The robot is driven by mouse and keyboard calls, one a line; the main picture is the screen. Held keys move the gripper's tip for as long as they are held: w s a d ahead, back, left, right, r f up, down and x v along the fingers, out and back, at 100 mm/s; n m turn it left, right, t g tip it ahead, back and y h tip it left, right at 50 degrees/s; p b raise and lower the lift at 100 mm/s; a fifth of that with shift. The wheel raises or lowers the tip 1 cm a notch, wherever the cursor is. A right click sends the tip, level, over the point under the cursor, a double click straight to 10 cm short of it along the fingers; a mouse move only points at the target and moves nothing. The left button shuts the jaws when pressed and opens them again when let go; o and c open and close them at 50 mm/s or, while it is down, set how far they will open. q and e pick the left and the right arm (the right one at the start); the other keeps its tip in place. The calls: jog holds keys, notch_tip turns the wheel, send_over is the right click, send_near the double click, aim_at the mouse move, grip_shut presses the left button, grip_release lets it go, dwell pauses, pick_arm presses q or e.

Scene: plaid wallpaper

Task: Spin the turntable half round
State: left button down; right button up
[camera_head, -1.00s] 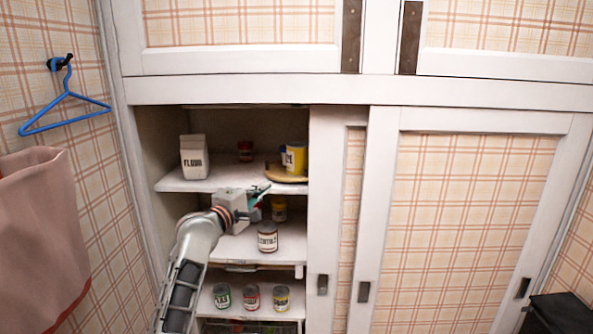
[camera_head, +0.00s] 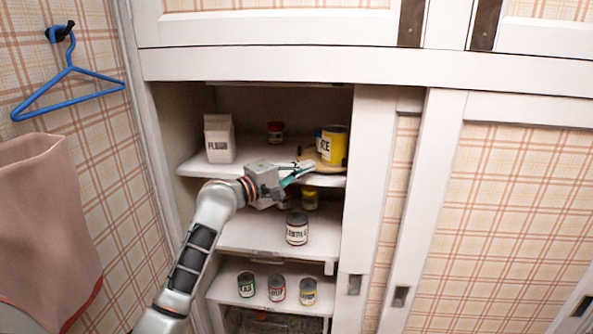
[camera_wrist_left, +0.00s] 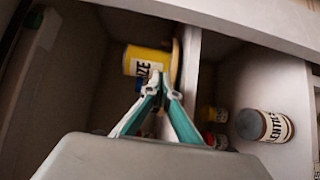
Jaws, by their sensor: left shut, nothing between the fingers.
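The turntable (camera_head: 332,169) is a flat tan round board at the right end of the upper shelf, partly behind the sliding door's frame. A yellow tin (camera_head: 340,146) with a white label stands on it, with something blue beside it. In the left wrist view the turntable (camera_wrist_left: 177,62) shows edge-on beside the yellow tin (camera_wrist_left: 133,60). My left gripper (camera_head: 308,167) has its teal fingers shut and empty at the turntable's front left edge; I cannot tell if they touch it. The fingertips (camera_wrist_left: 160,84) also show in the left wrist view. My right gripper is not in view.
A flour carton (camera_head: 219,139) and a small red tin (camera_head: 275,131) stand on the upper shelf. A lentils tin (camera_head: 297,229) and a yellow-topped tin (camera_head: 310,199) are on the shelf below. The sliding door (camera_head: 375,210) closes off the right side.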

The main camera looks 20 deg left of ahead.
aim_at(331, 170)
pick_arm(q)
jog(key=x, duration=0.3)
jog(key=shift+w+d, duration=0.15)
jog(key=shift+w, duration=0.2)
jog(key=d, duration=0.1)
jog(key=w+d, duration=0.1)
jog(key=d, duration=0.1)
jog(key=shift+w+p, duration=0.2)
jog(key=shift+p, duration=0.2)
jog(key=shift+w+d, duration=0.2)
jog(key=shift+d, duration=0.25)
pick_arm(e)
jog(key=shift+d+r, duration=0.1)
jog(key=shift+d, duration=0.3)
pick_arm(q)
jog(key=shift+w, duration=0.1)
